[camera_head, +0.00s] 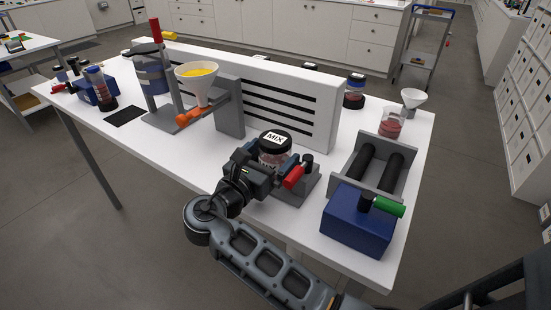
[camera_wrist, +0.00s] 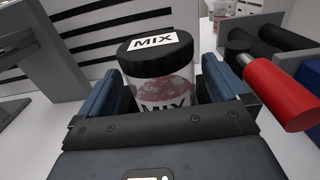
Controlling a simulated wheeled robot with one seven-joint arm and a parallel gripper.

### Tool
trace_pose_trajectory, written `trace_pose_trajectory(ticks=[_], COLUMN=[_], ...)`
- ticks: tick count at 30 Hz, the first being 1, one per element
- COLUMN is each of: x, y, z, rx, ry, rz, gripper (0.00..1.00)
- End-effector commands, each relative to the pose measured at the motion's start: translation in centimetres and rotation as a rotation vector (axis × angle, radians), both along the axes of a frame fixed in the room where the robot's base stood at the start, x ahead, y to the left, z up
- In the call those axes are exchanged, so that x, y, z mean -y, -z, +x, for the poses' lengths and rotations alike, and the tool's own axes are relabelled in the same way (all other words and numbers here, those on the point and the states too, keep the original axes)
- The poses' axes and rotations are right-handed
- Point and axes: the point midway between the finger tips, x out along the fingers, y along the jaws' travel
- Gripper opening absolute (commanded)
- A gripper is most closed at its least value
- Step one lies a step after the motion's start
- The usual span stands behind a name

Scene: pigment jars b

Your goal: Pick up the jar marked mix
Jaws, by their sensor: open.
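The jar marked mix (camera_head: 275,148) stands upright on a grey fixture (camera_head: 303,184) in front of the white slotted panel. It has a black lid with a white MIX label and clear walls with reddish contents. In the wrist view the jar (camera_wrist: 160,80) is between the two blue-grey fingers of my gripper (camera_wrist: 158,92). The fingers are open, one on each side, with a visible gap at the left; I cannot tell if the right finger touches. The jar's lower part is hidden behind my gripper's body.
A red handle (camera_head: 294,177) sits close to the right of the jar; it also shows in the wrist view (camera_wrist: 280,92). The slotted white panel (camera_head: 322,117) stands behind. A roller unit (camera_head: 355,160) and a blue box (camera_head: 355,220) are at the right. A funnel stand (camera_head: 168,122) is at the left.

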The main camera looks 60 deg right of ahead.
Motion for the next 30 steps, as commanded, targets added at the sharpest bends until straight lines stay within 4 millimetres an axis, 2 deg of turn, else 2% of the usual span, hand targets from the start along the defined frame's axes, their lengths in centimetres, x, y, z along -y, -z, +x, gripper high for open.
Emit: trace_pose_trajectory(ticks=[4, 13, 27, 30], x=[1.6, 2.0, 1.9, 1.9], y=[-0.1, 0.0, 0.0, 0.0], z=[0.0, 0.0, 0.0, 0.0], rx=[0.001, 0.001, 0.001, 0.002], ry=[0.002, -0.001, -0.001, -0.001], rz=[0.000, 0.000, 0.000, -0.001], gripper=[1.00, 0.99, 0.54, 0.47])
